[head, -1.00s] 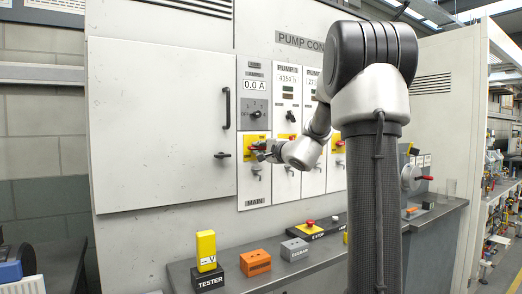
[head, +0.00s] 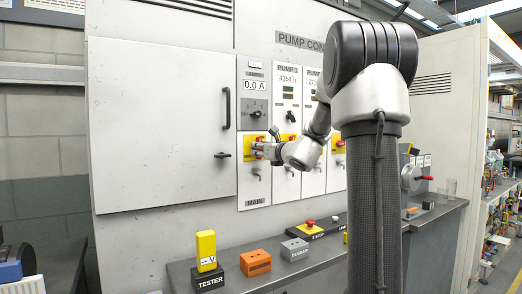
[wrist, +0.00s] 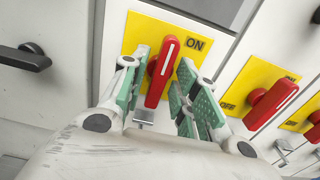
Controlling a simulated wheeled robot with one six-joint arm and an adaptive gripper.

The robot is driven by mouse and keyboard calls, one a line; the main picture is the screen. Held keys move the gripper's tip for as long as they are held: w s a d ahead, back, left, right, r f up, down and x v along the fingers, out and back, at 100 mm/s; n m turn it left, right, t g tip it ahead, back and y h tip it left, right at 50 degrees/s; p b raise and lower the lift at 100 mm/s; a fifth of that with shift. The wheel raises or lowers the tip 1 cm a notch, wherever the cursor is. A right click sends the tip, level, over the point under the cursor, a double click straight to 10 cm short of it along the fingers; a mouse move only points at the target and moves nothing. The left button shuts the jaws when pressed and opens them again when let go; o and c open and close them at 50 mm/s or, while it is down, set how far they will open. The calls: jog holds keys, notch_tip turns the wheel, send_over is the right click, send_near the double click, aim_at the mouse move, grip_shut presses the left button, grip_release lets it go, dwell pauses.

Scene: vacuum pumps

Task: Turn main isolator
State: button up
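The main isolator is a red handle (wrist: 163,72) with a white line, on a yellow plate (wrist: 140,32) marked ON. In the wrist view the handle stands upright relative to the plate, its white-marked end at the top near ON. The yellow plate (head: 247,154) sits in the column labelled MAIN (head: 256,202) in the head view. My gripper (head: 262,149) is at the plate. In the wrist view my gripper (wrist: 164,74) is open, with one green-padded finger on each side of the handle. A gap shows on the left; contact on the right cannot be told.
Neighbouring yellow plates with red handles (wrist: 270,103) lie close on the right. A black door handle (wrist: 25,57) is on the left. Below the panel, a shelf holds a yellow tester (head: 207,252), an orange block (head: 255,263) and a grey block (head: 294,250).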

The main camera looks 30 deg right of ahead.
jog(key=shift+s, duration=0.1)
dwell(0.3)
jog(key=shift+s, duration=0.95)
jog(key=s, duration=0.6)
jog(key=shift+d, duration=0.1)
dwell(0.4)
